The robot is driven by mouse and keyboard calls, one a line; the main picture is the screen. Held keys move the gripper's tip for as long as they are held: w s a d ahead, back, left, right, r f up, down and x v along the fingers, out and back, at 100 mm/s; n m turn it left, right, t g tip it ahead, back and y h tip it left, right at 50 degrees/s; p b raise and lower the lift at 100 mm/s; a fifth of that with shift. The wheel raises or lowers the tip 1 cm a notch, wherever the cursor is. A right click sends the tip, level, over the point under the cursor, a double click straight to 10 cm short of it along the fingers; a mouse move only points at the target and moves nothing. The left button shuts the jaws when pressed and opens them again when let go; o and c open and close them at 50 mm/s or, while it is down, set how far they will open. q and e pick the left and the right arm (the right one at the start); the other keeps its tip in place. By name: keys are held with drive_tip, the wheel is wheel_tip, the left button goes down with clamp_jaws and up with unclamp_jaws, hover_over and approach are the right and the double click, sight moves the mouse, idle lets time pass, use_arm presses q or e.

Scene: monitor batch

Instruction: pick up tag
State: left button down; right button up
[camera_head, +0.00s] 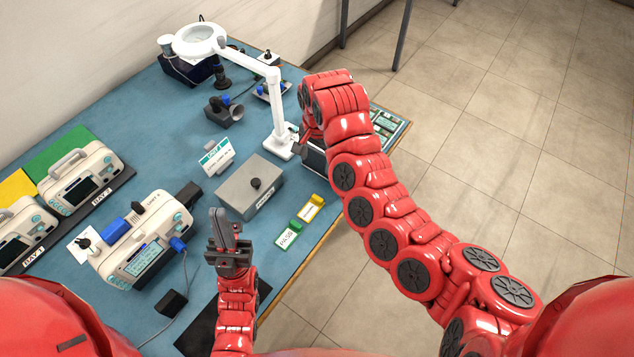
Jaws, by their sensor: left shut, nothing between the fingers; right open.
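A green-ended white tag (287,238) marked PASS lies near the front right edge of the blue table. A yellow-ended tag (311,208) lies just beyond it, to the right. My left gripper (230,218) is shut and empty, above the table to the left of the tags and in front of the grey box. My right arm reaches over the table's right side and bends down at its far end. My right gripper (301,146) is open near the foot of the lamp, mostly hidden by its own arm; I see nothing held in it.
A grey box (249,187) with a black knob stands beyond the tags. A white monitor (145,240) stands left of my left gripper; more monitors (78,178) stand in bays at far left. A white magnifier lamp (275,105) rises behind. A dark mat (200,328) lies in front.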

drive_tip(key=b, duration=0.4)
hover_over(316, 199)
drive_tip(key=f, duration=0.9)
drive_tip(key=shift+w+d, duration=0.3)
drive_tip(key=shift+d, duration=0.05)
drive_tip(key=shift+f+p, duration=0.3)
drive_tip(key=shift+p, duration=0.2)
drive_tip(key=shift+f, duration=0.75)
drive_tip(key=shift+s+a+f+p, duration=0.1)
drive_tip(key=shift+s+f+p, duration=0.1)
drive_tip(key=shift+f+p, duration=0.4)
drive_tip(key=f, duration=0.1)
drive_tip(key=f+p, duration=0.1)
drive_tip(key=f, duration=0.1)
drive_tip(key=shift+s+a, duration=0.1)
drive_tip(key=shift+a, duration=0.1)
drive_tip(key=shift+f, duration=0.55)
